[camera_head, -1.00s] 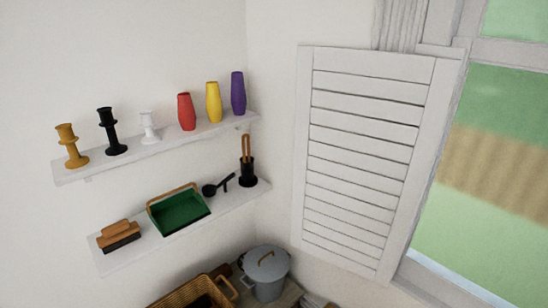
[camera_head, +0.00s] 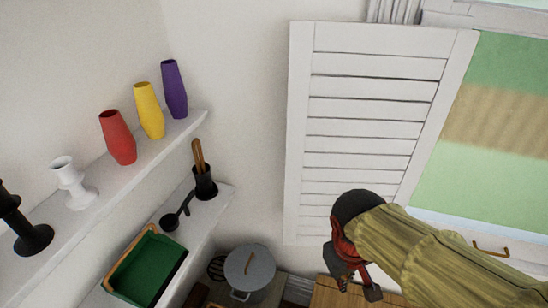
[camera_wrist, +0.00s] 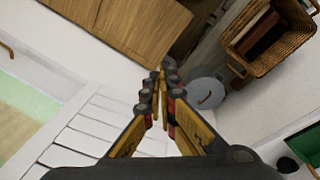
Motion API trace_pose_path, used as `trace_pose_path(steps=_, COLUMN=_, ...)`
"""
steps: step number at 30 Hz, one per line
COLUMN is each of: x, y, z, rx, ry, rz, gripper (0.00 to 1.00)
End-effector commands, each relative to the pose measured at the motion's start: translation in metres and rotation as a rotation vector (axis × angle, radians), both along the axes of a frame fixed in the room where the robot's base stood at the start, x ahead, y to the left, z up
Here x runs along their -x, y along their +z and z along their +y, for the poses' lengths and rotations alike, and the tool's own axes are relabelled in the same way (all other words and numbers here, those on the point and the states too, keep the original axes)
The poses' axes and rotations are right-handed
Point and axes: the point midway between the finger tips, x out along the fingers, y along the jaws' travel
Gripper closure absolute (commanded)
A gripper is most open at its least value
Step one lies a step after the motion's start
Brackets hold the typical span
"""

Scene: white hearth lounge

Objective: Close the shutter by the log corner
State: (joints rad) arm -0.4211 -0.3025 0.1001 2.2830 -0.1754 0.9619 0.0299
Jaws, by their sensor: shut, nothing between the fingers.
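The white louvred shutter (camera_head: 372,110) stands open against the wall at the left of the window. Its slats also show at the lower left of the wrist view (camera_wrist: 82,135). My gripper (camera_head: 352,288) is at the lower right of the head view, in front of and below the shutter's lower edge, partly covering it. In the wrist view my gripper (camera_wrist: 160,80) has its fingers together with nothing between them. It appears apart from the shutter. My arm hides the shutter's lower right corner.
A grey lidded pot (camera_head: 250,270) stands in the corner below. A wicker basket (camera_wrist: 268,40) and wooden cabinet (camera_wrist: 125,28) show in the wrist view.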

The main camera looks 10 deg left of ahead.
Motion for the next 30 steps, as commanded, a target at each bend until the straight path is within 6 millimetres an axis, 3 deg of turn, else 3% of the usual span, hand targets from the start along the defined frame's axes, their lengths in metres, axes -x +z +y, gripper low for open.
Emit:
trace_pose_path(steps=11, x=-0.069, y=-0.027, z=0.079, rx=0.399, ry=0.311, rz=0.094, gripper=1.0)
trace_pose_path(steps=20, x=-0.143, y=-0.036, z=0.161, rx=0.801, ry=0.466, rz=-0.051, gripper=1.0)
trace_pose_path(steps=25, x=-0.193, y=-0.015, z=0.224, rx=1.036, ry=0.457, rz=-0.303, gripper=1.0)
trace_pose_path(steps=30, x=-0.228, y=0.04, z=0.265, rx=1.162, ry=0.328, rz=-0.604, gripper=1.0)
